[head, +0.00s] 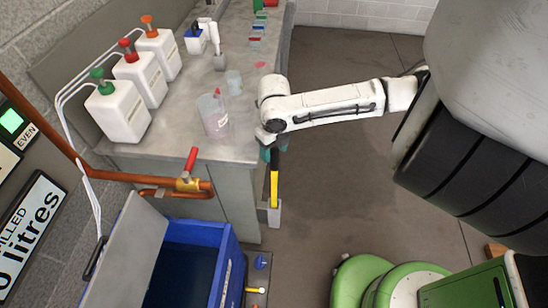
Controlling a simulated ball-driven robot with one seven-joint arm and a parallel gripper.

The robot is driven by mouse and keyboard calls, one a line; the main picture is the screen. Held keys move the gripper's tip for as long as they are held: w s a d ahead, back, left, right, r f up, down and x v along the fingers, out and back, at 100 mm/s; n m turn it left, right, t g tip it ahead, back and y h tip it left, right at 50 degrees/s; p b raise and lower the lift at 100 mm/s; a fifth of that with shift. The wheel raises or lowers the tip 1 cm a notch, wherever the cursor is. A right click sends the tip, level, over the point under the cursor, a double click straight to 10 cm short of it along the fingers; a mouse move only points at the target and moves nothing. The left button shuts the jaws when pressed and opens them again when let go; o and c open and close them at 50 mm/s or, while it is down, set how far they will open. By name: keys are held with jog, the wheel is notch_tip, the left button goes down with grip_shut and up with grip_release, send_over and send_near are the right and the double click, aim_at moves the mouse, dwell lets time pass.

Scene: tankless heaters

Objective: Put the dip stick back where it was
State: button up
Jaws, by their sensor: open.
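The dip stick (274,187) is a thin upright stick, yellow below and dark above. Its lower end meets a small pale grey holder (273,215) beside the grey bench; I cannot tell how deep it sits. My gripper (272,150) is at the stick's upper end, pointing down, with teal parts showing on both sides of it. The jaws are open. The wrist hides the top of the stick, and I cannot tell whether the fingers touch it.
A blue tank (232,262) with a raised grey lid (127,255) stands at lower left. The bench (185,135) carries several white bottles, a clear beaker (213,115) and a small cup (234,82). A copper pipe with a red-handled valve (189,172) crosses its front.

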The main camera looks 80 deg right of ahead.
notch_tip(320, 180, up, 6)
jog(key=shift+r, duration=0.25)
jog(key=w+a+r+m+t, duration=0.15)
jog(key=w+a+r, duration=0.3)
jog(key=w, duration=0.55)
jog(key=w+a+r+m+t, duration=0.1)
jog(key=w+a+r+t, duration=0.25)
jog(key=w+a, duration=0.45)
jog(key=w+a+r+m+t+y, duration=0.2)
jog(key=w+a+r+m, duration=0.2)
jog(key=w+a, duration=0.25)
jog(key=w+a+r+m+t+y, duration=0.1)
jog(key=w+a+r+m+t, duration=0.1)
jog(key=w+a+r+m, duration=0.4)
jog(key=s+a+f+m+g, duration=0.25)
jog(key=s+f+m, duration=0.25)
jog(key=s+f, duration=0.3)
jog(key=s+a+f+m+g, duration=0.1)
jog(key=s+a+f+m, duration=0.35)
jog(key=f, duration=0.45)
jog(key=s+d+f+m+g+h, duration=0.1)
jog(key=s+d+f+m+g, duration=0.1)
jog(key=s, duration=0.7)
jog(key=s+d+f+m+g+h, duration=0.2)
jog(key=s+d+f+m, duration=0.2)
jog(key=s+f, duration=0.3)
jog(key=s+d, duration=0.1)
jog(key=s, duration=0.2)
jog(key=shift+f+m, duration=0.3)
